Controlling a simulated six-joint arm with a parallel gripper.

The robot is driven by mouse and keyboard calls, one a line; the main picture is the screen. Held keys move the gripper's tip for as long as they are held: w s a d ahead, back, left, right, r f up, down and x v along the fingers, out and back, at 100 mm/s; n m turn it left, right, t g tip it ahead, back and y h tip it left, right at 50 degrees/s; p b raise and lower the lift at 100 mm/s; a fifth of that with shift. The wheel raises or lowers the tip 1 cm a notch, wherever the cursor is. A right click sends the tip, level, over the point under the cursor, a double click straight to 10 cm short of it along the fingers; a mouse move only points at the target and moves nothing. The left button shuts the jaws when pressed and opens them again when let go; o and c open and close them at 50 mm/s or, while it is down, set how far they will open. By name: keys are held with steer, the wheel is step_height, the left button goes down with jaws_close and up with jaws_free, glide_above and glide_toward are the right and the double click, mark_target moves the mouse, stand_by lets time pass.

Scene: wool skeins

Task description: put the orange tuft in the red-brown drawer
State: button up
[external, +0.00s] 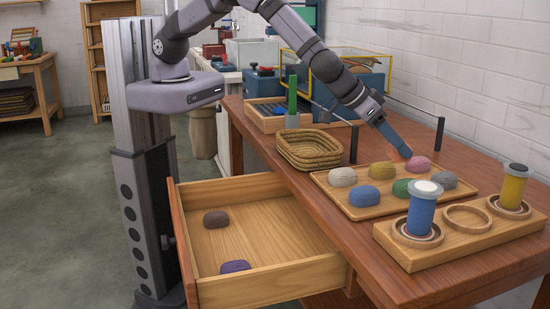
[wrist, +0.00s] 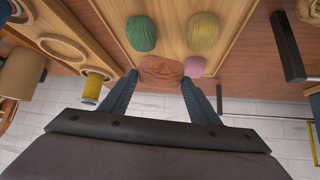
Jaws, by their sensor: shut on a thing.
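My gripper (wrist: 160,82) is shut on the orange tuft (wrist: 160,70), which sits between the two fingertips in the wrist view. In the external view my gripper (external: 406,154) is over the back of the wooden tray (external: 349,207), close to the pink tuft (external: 418,164); the orange tuft is mostly hidden there. I cannot tell whether the tuft touches the tray. The red-brown drawer (external: 178,240) stands pulled out at the table's front, with a brown tuft (external: 216,219) and a purple tuft (external: 235,267) inside and bare floor between.
The tray also holds white, yellow, blue, green and grey tufts. A woven basket (external: 309,149) stands between tray and pencil box. A spool rack (external: 407,253) with blue and yellow spools is at the right. Dark posts (external: 439,134) stand behind the tray.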

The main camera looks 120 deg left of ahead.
steer(key=s+d+f+m+h+b, duration=0.1)
steer(key=s+d+f+m+h, duration=0.1)
steer(key=d, duration=1.2)
steer(key=s+d+f+m+t+h+b, duration=0.1)
steer(key=s+d+f+m+h+b, duration=0.15)
steer(key=s+d, duration=0.8)
steer(key=s+d+f+m+h+b, duration=0.1)
steer(key=s+d+f+m, duration=0.25)
steer(key=s+d, duration=0.65)
steer(key=s+d+f+n+b, duration=0.1)
steer(key=s+d+f, duration=0.1)
steer(key=s+f, duration=0.4)
steer(key=s+a+n+g+y, duration=0.1)
steer(key=s+a+n+y, duration=0.1)
steer(key=a+n, duration=0.3)
steer(key=s+a+n+g+y, duration=0.1)
steer(key=s+a+n+y, duration=0.2)
steer(key=a, duration=0.7)
steer(key=shift+s+a+r+n+y, duration=0.15)
steer(key=shift+s+r+n+y, duration=0.25)
steer(key=shift+n+y, duration=0.65)
steer(key=shift+w, duration=0.1)
steer(key=shift+f, duration=4.95)
